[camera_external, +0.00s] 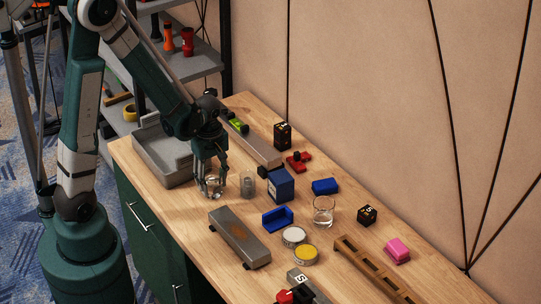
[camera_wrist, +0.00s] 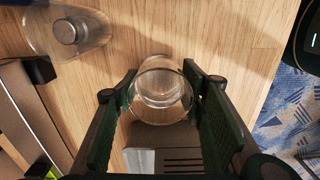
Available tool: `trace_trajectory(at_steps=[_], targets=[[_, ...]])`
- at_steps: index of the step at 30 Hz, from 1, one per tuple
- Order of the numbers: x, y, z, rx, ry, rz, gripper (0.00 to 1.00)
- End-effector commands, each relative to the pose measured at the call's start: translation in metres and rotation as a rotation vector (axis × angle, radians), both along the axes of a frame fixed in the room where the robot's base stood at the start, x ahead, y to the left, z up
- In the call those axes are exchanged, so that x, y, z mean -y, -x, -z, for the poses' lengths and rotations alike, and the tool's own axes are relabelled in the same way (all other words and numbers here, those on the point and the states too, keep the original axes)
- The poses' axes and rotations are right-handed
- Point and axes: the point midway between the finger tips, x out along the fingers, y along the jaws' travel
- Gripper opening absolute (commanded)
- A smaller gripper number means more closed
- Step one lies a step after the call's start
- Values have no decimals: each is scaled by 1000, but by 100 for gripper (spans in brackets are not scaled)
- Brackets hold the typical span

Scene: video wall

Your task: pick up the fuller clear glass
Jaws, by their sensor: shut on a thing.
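My gripper (camera_external: 210,172) is shut on a clear glass (camera_external: 213,187) near the table's left edge. In the wrist view the glass (camera_wrist: 160,98) sits between the two dark green fingers; whether it touches the table is hard to tell. How much it holds is unclear. A second clear glass (camera_external: 247,184) stands just right of my gripper. In the wrist view this glass (camera_wrist: 62,30), at upper left, has a grey metal-looking round piece at its end. A third clear glass (camera_external: 323,211) stands farther right, with what looks like clear liquid low inside.
A grey tray (camera_external: 165,158) lies left of my gripper. A blue box (camera_external: 281,184) stands beyond the second glass. A long grey block (camera_external: 239,238) lies in front. Two round tins (camera_external: 305,255), a blue holder (camera_external: 278,219) and a slotted wooden rail (camera_external: 375,270) crowd the right.

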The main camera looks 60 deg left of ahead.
Motion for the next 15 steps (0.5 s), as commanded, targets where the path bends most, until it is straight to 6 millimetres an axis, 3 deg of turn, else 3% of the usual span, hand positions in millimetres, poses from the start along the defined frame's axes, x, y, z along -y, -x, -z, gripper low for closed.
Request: trace_trajectory(at_steps=[15], targets=[[0,0,-14,0,0,0,21]])
